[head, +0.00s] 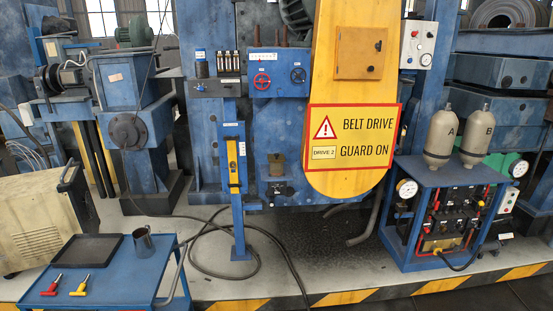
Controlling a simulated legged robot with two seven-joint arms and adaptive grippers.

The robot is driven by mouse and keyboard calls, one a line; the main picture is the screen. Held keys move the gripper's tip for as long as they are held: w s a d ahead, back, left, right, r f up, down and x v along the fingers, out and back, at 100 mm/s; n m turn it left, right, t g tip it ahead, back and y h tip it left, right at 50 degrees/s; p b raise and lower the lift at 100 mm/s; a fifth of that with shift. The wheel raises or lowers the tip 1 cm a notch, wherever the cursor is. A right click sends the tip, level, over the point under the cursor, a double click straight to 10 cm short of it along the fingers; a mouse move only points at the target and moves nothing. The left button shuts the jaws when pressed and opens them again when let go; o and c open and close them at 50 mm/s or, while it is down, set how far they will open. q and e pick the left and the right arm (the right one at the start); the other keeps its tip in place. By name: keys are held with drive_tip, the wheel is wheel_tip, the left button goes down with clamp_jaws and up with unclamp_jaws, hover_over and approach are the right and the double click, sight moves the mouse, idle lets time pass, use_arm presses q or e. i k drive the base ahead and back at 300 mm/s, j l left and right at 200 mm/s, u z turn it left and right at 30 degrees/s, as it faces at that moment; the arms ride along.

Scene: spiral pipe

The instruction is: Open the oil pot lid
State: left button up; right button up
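A small brownish pot-like box (276,164) is fixed low on the blue machine front, left of the yellow guard. It may be the oil pot. Its top looks closed, but it is too small to tell a lid clearly. A dark grey metal jug (143,242) stands upright on the blue cart at the lower left. A dark cylinder (202,69) sits on the small shelf at the upper middle. Neither of my grippers shows in the head view.
The blue cart (172,262) carries a black tray (87,250), a red-handled tool (52,285) and a yellow-handled tool (80,286). A blue post (238,215) and cables stand before the machine. A blue bench (413,255) bears two bottles. A striped edge crosses the floor.

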sight(276, 158)
drive_tip(key=i+l, duration=0.4)
drive_tip(key=i+l+z, duration=0.1)
drive_tip(key=i+l, duration=0.25)
drive_tip(key=i, duration=0.3)
drive_tip(key=i+l+z, duration=0.1)
drive_tip(key=i+l, duration=0.25)
drive_tip(key=i, duration=0.15)
